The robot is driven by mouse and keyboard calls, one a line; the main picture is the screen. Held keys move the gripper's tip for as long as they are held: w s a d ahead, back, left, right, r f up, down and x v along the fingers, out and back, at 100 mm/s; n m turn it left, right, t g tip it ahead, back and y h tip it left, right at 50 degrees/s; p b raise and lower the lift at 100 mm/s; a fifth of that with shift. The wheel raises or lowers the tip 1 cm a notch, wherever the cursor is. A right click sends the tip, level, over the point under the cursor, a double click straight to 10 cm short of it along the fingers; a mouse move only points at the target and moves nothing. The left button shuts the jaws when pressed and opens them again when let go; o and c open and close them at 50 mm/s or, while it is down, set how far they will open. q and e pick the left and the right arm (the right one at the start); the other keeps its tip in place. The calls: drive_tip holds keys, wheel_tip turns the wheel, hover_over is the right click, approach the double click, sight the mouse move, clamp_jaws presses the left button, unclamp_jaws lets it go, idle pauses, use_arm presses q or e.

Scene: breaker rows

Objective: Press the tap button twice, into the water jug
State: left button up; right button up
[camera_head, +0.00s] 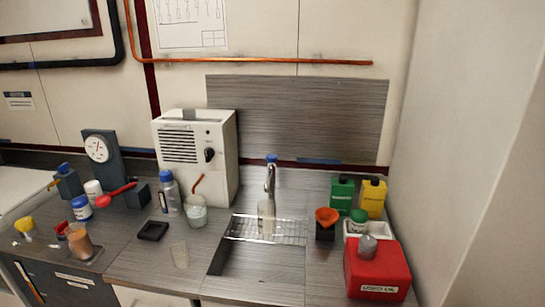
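The tap (270,181) is a chrome spout at the back of the sink, with a blue button (271,158) on its top. A clear, pale vessel (266,219), which looks like the water jug, stands upright below the spout on a wire rack (288,233). Its water level is too small to tell. Neither of my grippers shows in the head view.
A white machine (221,160) and a beaker (196,215) stand left of the sink. An empty glass (179,255) is at the front. An orange funnel (326,217), green bottle (342,194), yellow bottle (373,197) and red used-oil box (377,272) crowd the right.

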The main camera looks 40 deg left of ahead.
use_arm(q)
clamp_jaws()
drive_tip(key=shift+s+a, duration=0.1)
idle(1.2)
